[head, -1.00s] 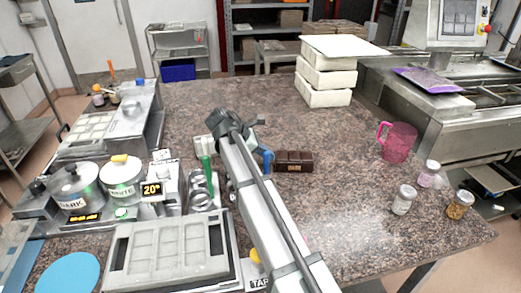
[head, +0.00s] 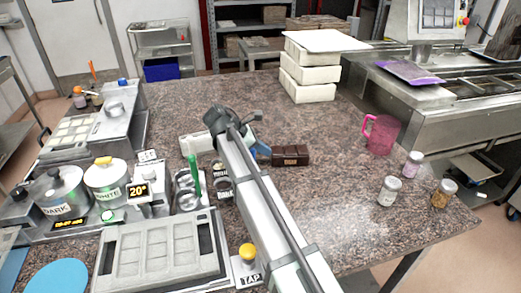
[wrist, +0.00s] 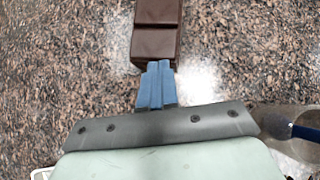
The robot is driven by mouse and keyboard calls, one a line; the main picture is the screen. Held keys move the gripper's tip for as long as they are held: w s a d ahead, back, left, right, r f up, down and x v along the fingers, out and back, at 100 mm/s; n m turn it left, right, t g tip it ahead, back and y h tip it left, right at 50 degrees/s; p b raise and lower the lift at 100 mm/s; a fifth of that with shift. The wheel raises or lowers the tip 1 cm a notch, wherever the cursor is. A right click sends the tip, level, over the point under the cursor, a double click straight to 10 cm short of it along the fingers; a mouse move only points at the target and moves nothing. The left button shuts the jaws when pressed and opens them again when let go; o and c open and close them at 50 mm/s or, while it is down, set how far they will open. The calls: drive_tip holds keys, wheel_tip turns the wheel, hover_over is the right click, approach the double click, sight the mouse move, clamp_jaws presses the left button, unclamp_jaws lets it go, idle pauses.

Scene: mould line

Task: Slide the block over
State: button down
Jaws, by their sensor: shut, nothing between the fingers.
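A dark brown chocolate block (head: 290,155) with raised segments and a small label lies flat on the speckled stone table. My gripper (wrist: 156,68) is shut with nothing between its blue fingers. In the wrist view the fingertips are at the near end of the block (wrist: 155,45), touching it or very close; I cannot tell which.
The table (head: 330,190) is clear right of the block up to a pink jug (head: 382,134). Several small jars (head: 389,191) stand near the right edge. White boxes (head: 310,75) are stacked behind. A mould tray (head: 160,247) and pots (head: 106,178) stand left.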

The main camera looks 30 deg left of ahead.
drive_tip(key=v, duration=1)
drive_tip(key=m+g+h, duration=0.2)
drive_tip(key=m+g, duration=0.1)
drive_tip(key=m, duration=0.1)
hover_over(285, 150)
drive_tip(key=w+d, duration=0.7)
drive_tip(key=d, duration=0.3)
drive_tip(key=w+d+f+g+y, duration=0.3)
drive_tip(key=w+d+f+y, duration=0.15)
drive_tip(key=d, duration=0.35)
drive_tip(key=a+n+y, duration=0.1)
drive_tip(key=a, duration=0.2)
drive_tip(key=s+a+n+g+y, duration=0.1)
drive_tip(key=a+y, duration=0.1)
drive_tip(key=a, duration=0.1)
drive_tip(key=s+a+n+y, duration=0.1)
drive_tip(key=a+y, duration=0.1)
drive_tip(key=a, duration=0.1)
drive_tip(key=shift+s+g, duration=0.25)
drive_tip(key=shift+g, duration=0.15)
drive_tip(key=shift+a+n, duration=0.15)
drive_tip(key=shift+n, duration=0.25)
drive_tip(key=s+a, duration=0.8)
drive_tip(key=shift+s+a, duration=0.25)
drive_tip(key=shift+s, duration=0.05)
drive_tip(key=shift+d+f, duration=0.1)
drive_tip(key=shift+f, duration=0.65)
